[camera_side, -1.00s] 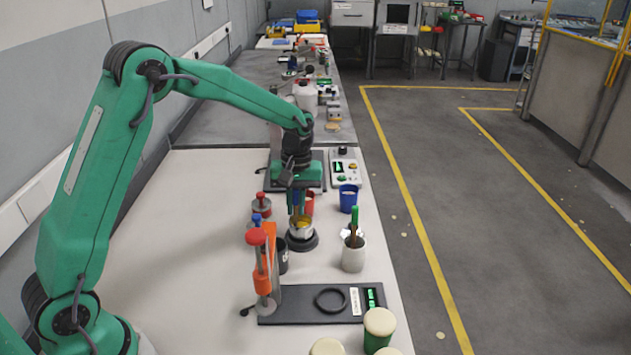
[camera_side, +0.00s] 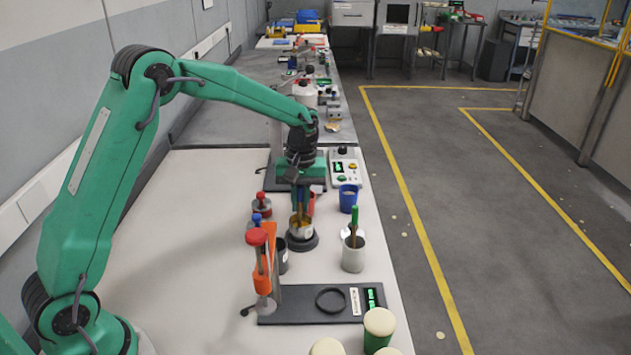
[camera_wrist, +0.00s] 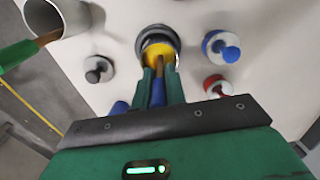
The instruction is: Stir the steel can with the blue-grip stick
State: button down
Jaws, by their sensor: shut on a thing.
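My gripper (camera_side: 301,188) is shut on the blue-grip stick and points down over the steel can (camera_side: 301,231). The can stands on a dark round base. In the wrist view my gripper (camera_wrist: 159,82) has its two green fingers on either side of the blue grip (camera_wrist: 158,93). The stick's brown shaft (camera_wrist: 158,65) reaches down into the yellow contents (camera_wrist: 160,48) of the can. The stick's lower end is hidden in the contents.
A pale cup (camera_side: 353,258) holding a green-handled stick stands right of the can. A blue cup (camera_side: 348,198) is behind it. Red-knobbed and blue-knobbed pieces (camera_side: 262,206) stand left.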

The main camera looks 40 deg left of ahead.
jog(key=shift+d+r, duration=0.15)
jog(key=shift+r, duration=2.9)
jog(key=shift+r, duration=2.5)
